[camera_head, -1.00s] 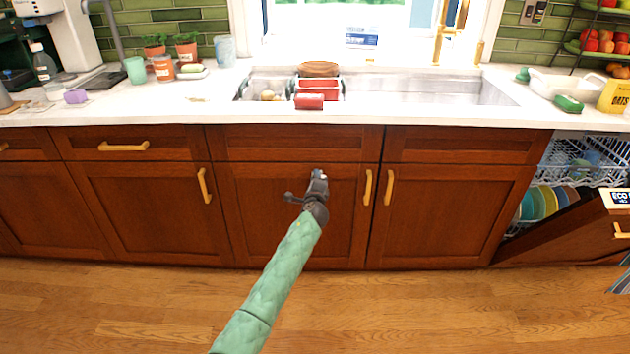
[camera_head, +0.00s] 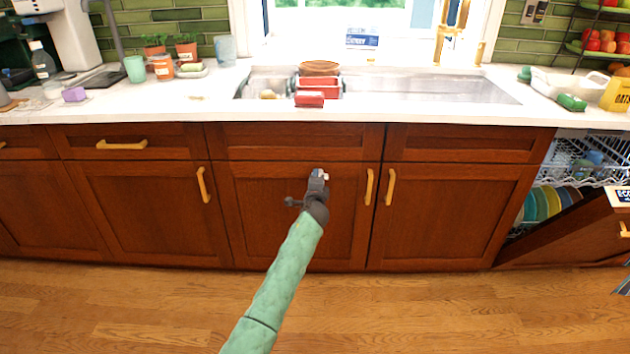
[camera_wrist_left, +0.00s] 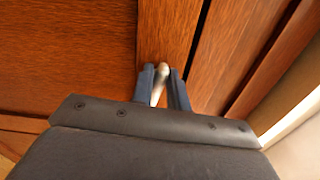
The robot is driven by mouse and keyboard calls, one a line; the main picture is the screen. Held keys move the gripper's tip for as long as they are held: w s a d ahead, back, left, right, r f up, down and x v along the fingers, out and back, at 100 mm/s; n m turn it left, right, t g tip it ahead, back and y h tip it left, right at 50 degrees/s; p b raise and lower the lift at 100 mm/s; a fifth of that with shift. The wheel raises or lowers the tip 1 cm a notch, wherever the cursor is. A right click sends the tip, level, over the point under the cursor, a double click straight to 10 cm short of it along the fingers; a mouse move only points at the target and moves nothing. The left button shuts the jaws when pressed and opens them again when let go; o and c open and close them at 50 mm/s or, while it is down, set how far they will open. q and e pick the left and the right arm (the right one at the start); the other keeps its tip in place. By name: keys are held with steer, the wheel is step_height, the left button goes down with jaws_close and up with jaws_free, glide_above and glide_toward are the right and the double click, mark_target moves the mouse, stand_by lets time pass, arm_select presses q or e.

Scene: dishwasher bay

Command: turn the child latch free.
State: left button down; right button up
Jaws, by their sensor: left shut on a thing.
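My left gripper (camera_head: 318,175) is in front of the cabinet door (camera_head: 260,225) under the sink, left of that door's brass handle. In the left wrist view, its two dark fingers (camera_wrist_left: 162,78) are shut on a small pale, rounded piece, which I take to be the child latch (camera_wrist_left: 162,69). The piece looks tilted and lies close to the reddish wood. The fingers hide most of it, so its exact turn is hard to tell. My right gripper is in neither view.
Brass handles (camera_head: 368,186) and (camera_head: 390,187) stand out from the doors right of my gripper. The white counter (camera_head: 180,108) overhangs above, with a sink (camera_head: 430,90). The dishwasher (camera_head: 590,230) at the far right is open, with plates in its rack. The floor is clear.

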arm_select(q)
steer(key=shift+d+f+n, duration=0.15)
steer(key=shift+d+n, duration=0.1)
steer(key=shift+n, duration=0.05)
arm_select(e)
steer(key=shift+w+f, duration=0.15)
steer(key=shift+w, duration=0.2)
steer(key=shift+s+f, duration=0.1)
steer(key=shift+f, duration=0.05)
arm_select(q)
steer(key=shift+n+b, duration=0.4)
steer(key=shift+b, duration=0.05)
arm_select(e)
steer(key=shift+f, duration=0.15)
